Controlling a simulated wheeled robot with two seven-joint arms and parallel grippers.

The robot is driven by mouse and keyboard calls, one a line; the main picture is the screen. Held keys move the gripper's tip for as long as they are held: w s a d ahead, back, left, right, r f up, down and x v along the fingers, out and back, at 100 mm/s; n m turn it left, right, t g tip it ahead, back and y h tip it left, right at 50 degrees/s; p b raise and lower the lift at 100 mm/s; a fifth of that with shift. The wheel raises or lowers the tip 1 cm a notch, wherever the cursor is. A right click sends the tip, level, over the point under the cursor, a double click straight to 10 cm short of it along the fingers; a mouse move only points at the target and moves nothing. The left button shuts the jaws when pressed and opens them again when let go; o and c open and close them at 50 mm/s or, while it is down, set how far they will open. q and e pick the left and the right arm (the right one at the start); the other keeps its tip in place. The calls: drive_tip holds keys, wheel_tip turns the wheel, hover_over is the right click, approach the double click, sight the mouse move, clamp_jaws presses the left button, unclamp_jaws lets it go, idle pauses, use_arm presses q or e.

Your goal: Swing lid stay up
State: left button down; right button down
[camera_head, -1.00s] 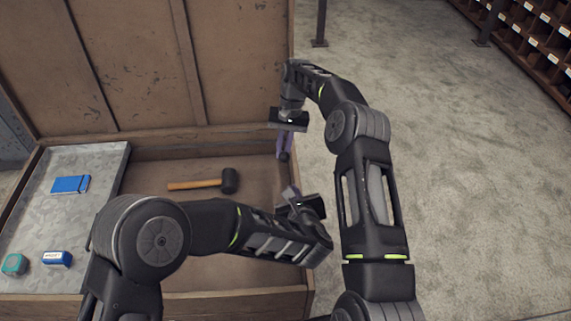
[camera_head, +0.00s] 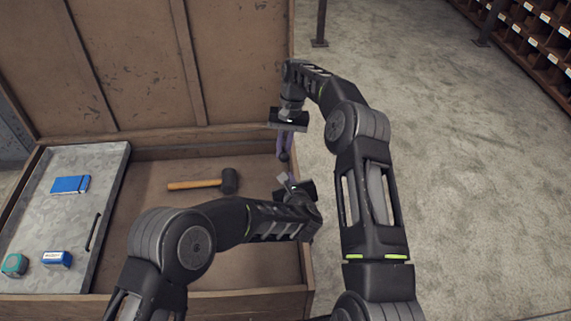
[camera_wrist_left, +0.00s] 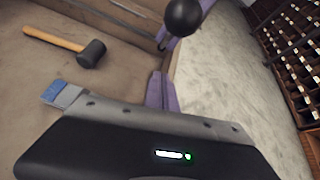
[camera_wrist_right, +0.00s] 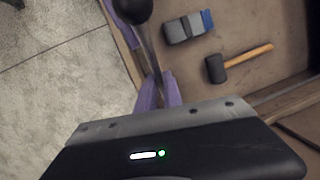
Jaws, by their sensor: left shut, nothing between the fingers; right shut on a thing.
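The lid stay shows as a thin metal bar (camera_wrist_right: 150,52) with a black ball knob (camera_head: 284,156) at its end, by the chest's right wall. The knob is large in the left wrist view (camera_wrist_left: 183,16). My right gripper (camera_head: 284,140) is shut on the bar above the knob, its purple fingers (camera_wrist_right: 160,92) around it. My left gripper (camera_head: 287,177) is shut and empty, a little below the knob in the head view. Its purple fingers (camera_wrist_left: 160,90) are apart from the knob. The chest lid (camera_head: 140,60) stands open at the back; the stay's pivot cannot be made out.
A mallet (camera_head: 205,184) lies on the chest floor. A grey block with a blue end (camera_wrist_right: 188,27) lies near it, hidden in the head view. A grey tray (camera_head: 60,220) at left carries a blue notebook (camera_head: 70,184) and small items. Open floor lies right.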

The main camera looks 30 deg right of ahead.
use_arm(q)
drive_tip(key=shift+w+d+r, duration=0.2)
drive_tip(key=shift+w+r, duration=0.45)
drive_tip(key=shift+w, duration=0.25)
drive_tip(key=shift+w+d+r, duration=0.2)
drive_tip(key=shift+w+r, duration=0.4)
drive_tip(key=shift+w, duration=0.25)
